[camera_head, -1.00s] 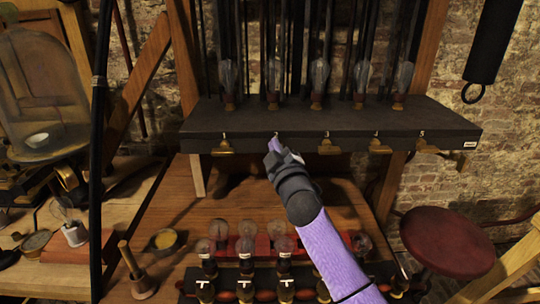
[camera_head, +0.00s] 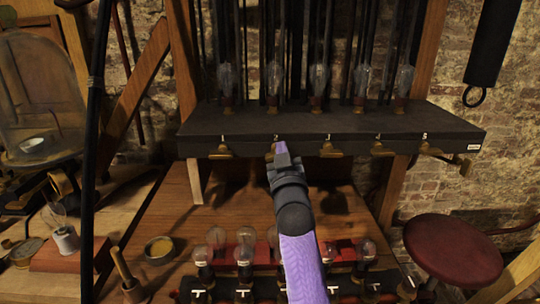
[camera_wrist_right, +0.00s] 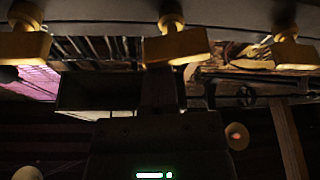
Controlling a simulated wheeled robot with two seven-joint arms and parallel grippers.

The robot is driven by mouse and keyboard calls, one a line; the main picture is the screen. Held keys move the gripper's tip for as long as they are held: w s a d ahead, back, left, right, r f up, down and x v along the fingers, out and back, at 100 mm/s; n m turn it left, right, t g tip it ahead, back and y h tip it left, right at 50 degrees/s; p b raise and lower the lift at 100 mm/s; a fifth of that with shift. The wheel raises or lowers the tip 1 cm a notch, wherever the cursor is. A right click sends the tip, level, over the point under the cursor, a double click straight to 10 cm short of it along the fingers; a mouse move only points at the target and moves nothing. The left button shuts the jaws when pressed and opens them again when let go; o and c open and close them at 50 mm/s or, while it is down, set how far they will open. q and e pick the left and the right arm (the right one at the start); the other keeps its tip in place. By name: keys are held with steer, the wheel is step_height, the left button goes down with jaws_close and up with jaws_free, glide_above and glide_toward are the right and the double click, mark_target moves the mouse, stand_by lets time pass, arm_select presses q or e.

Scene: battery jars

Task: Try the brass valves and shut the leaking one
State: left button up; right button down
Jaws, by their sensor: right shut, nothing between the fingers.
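Several brass valves hang in a row under the front edge of a dark shelf (camera_head: 350,122), below small numbers. The first valve (camera_head: 222,151) is at the left; the third (camera_head: 330,150), fourth (camera_head: 381,149) and fifth (camera_head: 430,149) are to the right. My right gripper (camera_head: 280,148) is shut and empty at the second valve (camera_head: 269,154), partly covering it; I cannot tell whether they touch. In the right wrist view, a brass valve handle (camera_wrist_right: 176,46) is centred above the gripper, with one on each side. My left gripper is not in view. No leak is clearly visible.
Glass bulbs (camera_head: 276,76) stand on the shelf. A red stool (camera_head: 452,248) is at the right. A glass dome (camera_head: 40,90) and small dish (camera_head: 159,249) are at the left.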

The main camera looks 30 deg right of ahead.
steer(key=shift+d+f+m+g+h, duration=0.15)
steer(key=shift+m+g+h, duration=0.4)
steer(key=shift+m, duration=0.95)
steer(key=shift+s+m+h, duration=0.1)
steer(key=shift+m+h, duration=0.25)
steer(key=shift+m, duration=0.25)
